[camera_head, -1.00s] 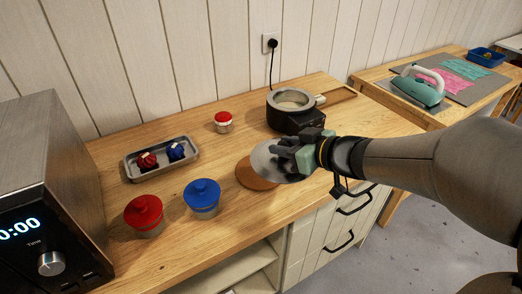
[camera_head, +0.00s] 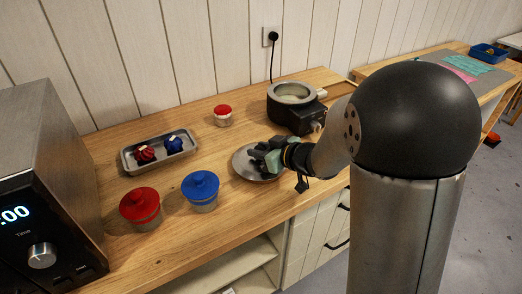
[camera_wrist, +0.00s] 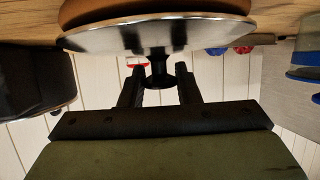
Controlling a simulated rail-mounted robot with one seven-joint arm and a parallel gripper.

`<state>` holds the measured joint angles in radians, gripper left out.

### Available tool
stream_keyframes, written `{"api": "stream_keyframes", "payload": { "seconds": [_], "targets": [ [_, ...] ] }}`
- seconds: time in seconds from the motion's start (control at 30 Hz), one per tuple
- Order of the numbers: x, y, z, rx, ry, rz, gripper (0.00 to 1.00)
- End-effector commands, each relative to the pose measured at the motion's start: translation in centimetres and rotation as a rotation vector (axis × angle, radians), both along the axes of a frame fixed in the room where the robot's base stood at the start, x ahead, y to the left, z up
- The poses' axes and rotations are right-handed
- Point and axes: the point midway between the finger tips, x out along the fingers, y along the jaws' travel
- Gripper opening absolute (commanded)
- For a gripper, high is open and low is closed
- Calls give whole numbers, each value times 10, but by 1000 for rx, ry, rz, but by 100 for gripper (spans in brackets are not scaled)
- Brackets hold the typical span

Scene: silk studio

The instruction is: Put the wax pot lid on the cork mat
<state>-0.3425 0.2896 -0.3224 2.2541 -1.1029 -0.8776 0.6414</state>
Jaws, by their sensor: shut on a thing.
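The wax pot lid (camera_head: 243,166) is a silver metal disc held level low over the counter. My gripper (camera_head: 266,158) is shut on the lid's black knob, which shows between the two fingers in the wrist view (camera_wrist: 158,76). The cork mat (camera_wrist: 155,8) is a brown round edge directly beyond the lid's underside in the wrist view. In the head view the mat is hidden beneath the lid. I cannot tell whether lid and mat touch. The open wax pot (camera_head: 293,102) stands at the back right of the counter.
A blue-lidded jar (camera_head: 201,190) and a red-lidded jar (camera_head: 140,207) stand left of the lid. A grey tray (camera_head: 184,160) holds small red and blue items. A small red-topped jar (camera_head: 223,115) stands behind. The microwave (camera_head: 45,190) is at the left edge.

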Motion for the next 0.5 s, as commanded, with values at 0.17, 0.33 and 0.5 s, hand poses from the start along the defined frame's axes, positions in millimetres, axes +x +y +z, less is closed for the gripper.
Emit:
{"api": "stream_keyframes", "payload": {
  "seconds": [0.17, 0.33, 0.5],
  "targets": [
    [0, 0, 2, 1, -2, 0, 4],
    [0, 0, -4, 1, -2, -1, 4],
    [0, 0, -2, 1, -1, 0, 51]
  ]
}}
